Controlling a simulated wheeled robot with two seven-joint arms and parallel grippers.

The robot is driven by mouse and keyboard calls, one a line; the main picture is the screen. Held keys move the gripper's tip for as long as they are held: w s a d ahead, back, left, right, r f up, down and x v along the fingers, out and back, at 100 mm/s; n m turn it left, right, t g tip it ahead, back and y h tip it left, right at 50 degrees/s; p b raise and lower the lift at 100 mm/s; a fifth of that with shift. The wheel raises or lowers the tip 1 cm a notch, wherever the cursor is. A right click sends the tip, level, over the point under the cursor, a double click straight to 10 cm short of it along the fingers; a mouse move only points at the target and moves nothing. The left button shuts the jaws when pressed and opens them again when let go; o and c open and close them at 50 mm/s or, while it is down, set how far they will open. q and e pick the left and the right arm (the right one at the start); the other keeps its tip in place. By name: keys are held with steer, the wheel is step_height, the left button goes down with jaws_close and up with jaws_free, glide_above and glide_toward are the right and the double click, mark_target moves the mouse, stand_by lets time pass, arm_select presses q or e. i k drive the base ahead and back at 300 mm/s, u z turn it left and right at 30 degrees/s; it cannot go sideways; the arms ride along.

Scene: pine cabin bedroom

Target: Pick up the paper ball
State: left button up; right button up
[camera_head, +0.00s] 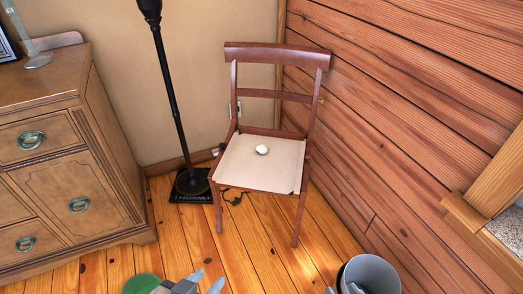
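The paper ball (262,150), a small whitish lump, rests on the pale seat of a brown wooden chair (258,176), near the middle of the seat. My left gripper (208,281) shows at the bottom edge, low and in front of the chair, well apart from the ball. Its fingertips are spread with nothing between them. My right gripper (342,290) is at the bottom edge further right, mostly cut off by the frame. Its two tips appear apart, with nothing seen between them. Neither gripper touches the chair.
A black floor lamp (170,88) stands left of the chair, with a dark cable on the floor. A wooden dresser (75,160) fills the left. A plank wall (415,110) runs close on the right. Floor before the chair is clear.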

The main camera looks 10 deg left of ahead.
mark_target(262, 149)
steer(key=u, duration=0.5)
steer(key=i, duration=1.7)
steer(key=u, duration=0.25)
